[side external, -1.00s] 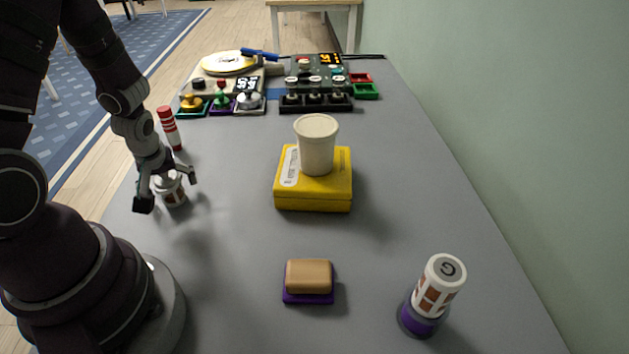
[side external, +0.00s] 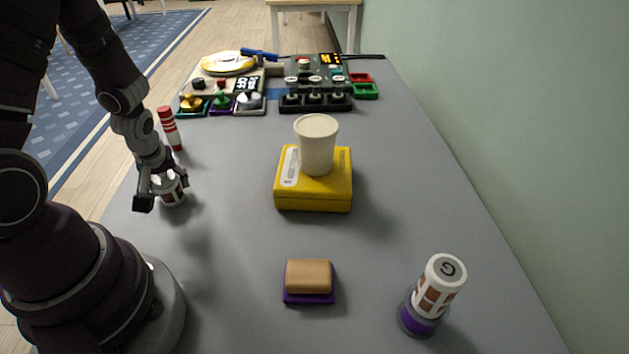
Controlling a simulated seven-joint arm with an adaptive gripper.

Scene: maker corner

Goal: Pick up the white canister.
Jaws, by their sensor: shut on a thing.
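A small white canister (side external: 172,195) with brownish markings is at the left of the grey table, by my robot base. My gripper (side external: 166,184) is shut on it, with its fingers around the sides and partly hiding it. The canister looks upright and at or very near the table top; I cannot tell whether it touches. Another white canister (side external: 438,287) with brown patches, a dark letter on its top and a purple base stands apart at the front right.
A white cup (side external: 316,148) stands on a yellow box (side external: 313,200) mid-table. A tan block on a purple base (side external: 308,278) lies in front. A red and white cylinder (side external: 169,128) stands behind my gripper. Gadgets and trays (side external: 315,103) fill the back. A wall is at right.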

